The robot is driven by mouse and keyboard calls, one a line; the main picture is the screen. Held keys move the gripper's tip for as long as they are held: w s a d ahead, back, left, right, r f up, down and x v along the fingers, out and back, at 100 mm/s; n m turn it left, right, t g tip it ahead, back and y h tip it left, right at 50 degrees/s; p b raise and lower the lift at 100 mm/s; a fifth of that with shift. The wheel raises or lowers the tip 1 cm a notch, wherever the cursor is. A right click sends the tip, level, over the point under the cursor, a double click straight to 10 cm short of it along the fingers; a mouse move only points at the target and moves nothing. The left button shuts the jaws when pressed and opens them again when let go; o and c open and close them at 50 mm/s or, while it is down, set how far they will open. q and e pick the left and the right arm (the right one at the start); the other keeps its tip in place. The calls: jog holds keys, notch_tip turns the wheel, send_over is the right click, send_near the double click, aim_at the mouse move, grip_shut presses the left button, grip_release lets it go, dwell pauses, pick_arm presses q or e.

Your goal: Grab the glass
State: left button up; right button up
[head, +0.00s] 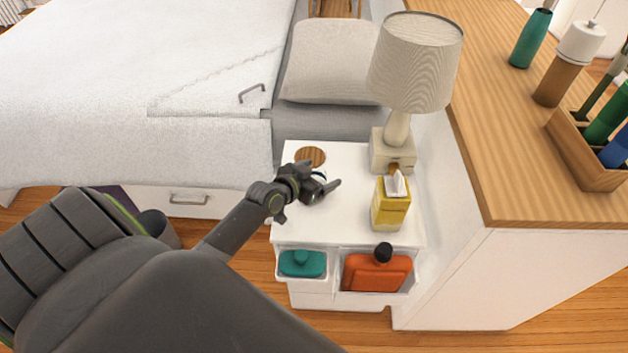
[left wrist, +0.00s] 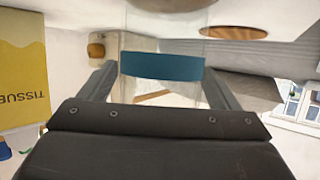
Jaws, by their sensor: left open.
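The glass (head: 319,175) is clear with a dark blue band and stands on the white nightstand (head: 348,160), partly hidden by my left gripper in the head view. My left gripper (head: 324,180) is open over the nightstand, right at the glass. In the left wrist view the glass (left wrist: 160,67) shows its blue band between the two spread fingers (left wrist: 158,84). I cannot tell whether either finger touches it. My right gripper is not in view.
A yellow tissue box (head: 390,207) and a lamp (head: 398,130) stand to the right on the nightstand. A round wooden coaster (head: 310,156) lies behind the glass. Open bins below hold a teal bottle (head: 302,263) and an orange bottle (head: 377,271). The bed (head: 130,100) is at left.

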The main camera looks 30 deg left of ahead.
pick_arm(q)
jog(key=c, duration=1.2)
